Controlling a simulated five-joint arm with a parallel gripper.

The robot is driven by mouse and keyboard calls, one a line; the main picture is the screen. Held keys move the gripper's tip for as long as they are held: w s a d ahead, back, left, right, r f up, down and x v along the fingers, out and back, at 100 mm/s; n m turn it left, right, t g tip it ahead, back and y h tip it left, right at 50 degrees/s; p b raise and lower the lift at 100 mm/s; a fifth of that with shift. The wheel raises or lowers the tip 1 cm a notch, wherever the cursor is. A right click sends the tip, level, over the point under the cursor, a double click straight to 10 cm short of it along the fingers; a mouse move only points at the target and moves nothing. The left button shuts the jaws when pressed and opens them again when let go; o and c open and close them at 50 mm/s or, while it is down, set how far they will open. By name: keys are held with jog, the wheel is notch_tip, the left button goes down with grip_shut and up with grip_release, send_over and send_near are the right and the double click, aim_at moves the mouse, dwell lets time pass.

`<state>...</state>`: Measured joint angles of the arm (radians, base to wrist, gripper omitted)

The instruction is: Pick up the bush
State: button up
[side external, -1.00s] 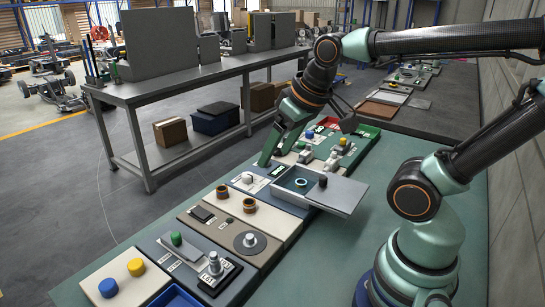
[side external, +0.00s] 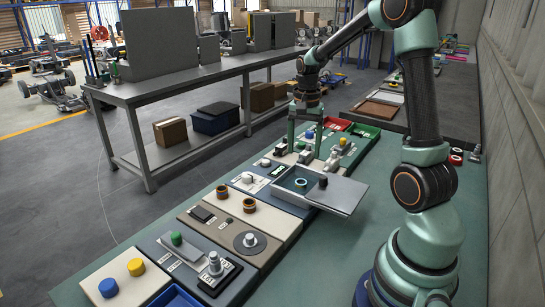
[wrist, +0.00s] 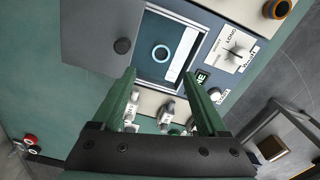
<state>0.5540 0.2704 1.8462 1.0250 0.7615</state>
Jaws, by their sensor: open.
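The bush, a small pale-blue ring (side external: 301,182), lies in an open shallow box (side external: 283,184) with a dark blue-grey floor. In the wrist view the bush (wrist: 161,53) shows near the middle of the box floor. The box's grey lid (side external: 343,197) with a black knob sits off to the right side, leaving the inside uncovered. My gripper (side external: 305,146) points down over the panels just behind the box. Its green fingers are spread apart and empty. In the wrist view the bush appears just beyond and between the two fingertips (wrist: 160,75), not touched by them.
Small fittings with knobs (side external: 281,148) stand under and around my fingers. Two orange-and-black rings (side external: 249,205) and a round dark disc (side external: 250,242) are on nearer panels. Red and green trays (side external: 365,131) are behind. The green bench top (side external: 330,255) is clear in front.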

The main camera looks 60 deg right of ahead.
aim_at(301, 184)
notch_tip(301, 184, down, 11)
jog(key=shift+w+f, duration=0.1)
dwell(0.5)
jog(key=shift+c, duration=0.3)
grip_shut()
